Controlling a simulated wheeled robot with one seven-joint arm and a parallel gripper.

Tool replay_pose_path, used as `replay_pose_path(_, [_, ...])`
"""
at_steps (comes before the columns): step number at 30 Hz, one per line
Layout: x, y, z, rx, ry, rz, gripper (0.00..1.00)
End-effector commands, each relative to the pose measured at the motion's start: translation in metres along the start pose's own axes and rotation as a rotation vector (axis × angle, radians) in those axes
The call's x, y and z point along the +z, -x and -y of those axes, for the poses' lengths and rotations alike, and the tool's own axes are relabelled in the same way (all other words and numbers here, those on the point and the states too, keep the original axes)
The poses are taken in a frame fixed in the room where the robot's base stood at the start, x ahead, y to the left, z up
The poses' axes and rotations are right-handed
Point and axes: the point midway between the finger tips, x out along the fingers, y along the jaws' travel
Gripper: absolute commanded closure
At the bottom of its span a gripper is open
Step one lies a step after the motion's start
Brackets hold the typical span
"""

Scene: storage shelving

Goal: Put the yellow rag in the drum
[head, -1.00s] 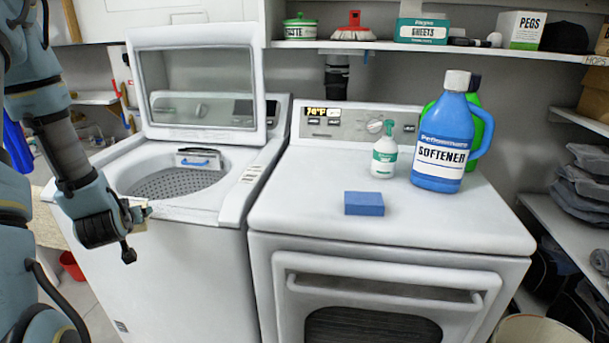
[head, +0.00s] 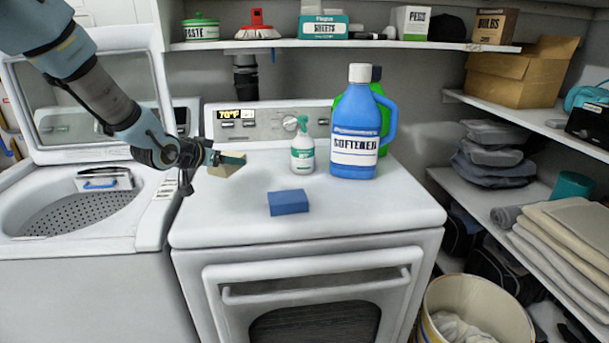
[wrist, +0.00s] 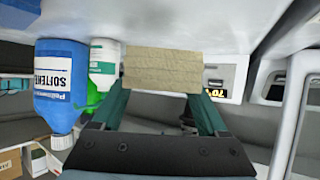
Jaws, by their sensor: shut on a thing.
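My gripper (head: 212,159) is shut on a pale yellow-tan block-like folded rag (head: 228,167), held above the left rear part of the dryer top. In the wrist view, the rag (wrist: 160,70) sits between the two green fingertips (wrist: 160,98). The open washer's perforated drum (head: 75,213) is at the left of the head view, to the left of my gripper. Its lid (head: 85,95) stands raised behind it.
On the dryer top (head: 370,215) are a blue sponge (head: 289,202), a spray bottle (head: 302,150), a blue softener jug (head: 355,130) and a green jug behind it. A bin (head: 430,300) holding cloth stands at lower right. A shelf (head: 360,45) runs above.

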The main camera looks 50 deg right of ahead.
Motion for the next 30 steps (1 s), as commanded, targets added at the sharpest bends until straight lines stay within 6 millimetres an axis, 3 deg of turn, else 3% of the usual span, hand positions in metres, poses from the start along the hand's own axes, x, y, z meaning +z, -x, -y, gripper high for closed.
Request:
replay_pose_path(1, [-0.012, -0.008, -0.019, 0.042, -0.024, -0.004, 0.86])
replay_pose_path(6, [-0.042, -0.023, -0.069, 0.15, -0.081, -0.004, 0.86])
replay_pose_path(12, [-0.057, -0.03, -0.097, 0.206, -0.11, -0.002, 0.86])
replay_pose_path(21, [-0.017, -0.053, -0.102, 0.214, -0.11, 0.002, 0.86])
replay_pose_path(30, [0.007, -0.066, -0.101, 0.212, -0.111, 0.001, 0.86])
